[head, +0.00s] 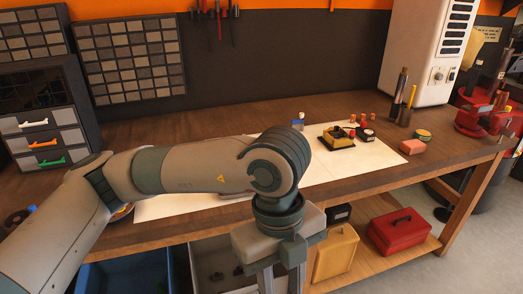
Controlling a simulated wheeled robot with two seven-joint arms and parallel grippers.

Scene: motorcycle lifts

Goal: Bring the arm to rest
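My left arm (190,172) comes in from the left and reaches across the front of the workbench (230,130). It bends down at the wrist. My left gripper (281,280) points down in front of the bench's front edge. Its two fingers stand apart with a gap between them, and nothing shows in the gap. The fingertips are cut off by the bottom of the picture. My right arm and gripper are out of view.
On a white sheet (375,159) sit a yellow-black tray (337,138) and small red-topped items. A red vise (485,120) stands at right. Below are a blue bin (125,275), a yellow container (336,254) and a red toolbox (398,232). Drawers (45,140) stand left.

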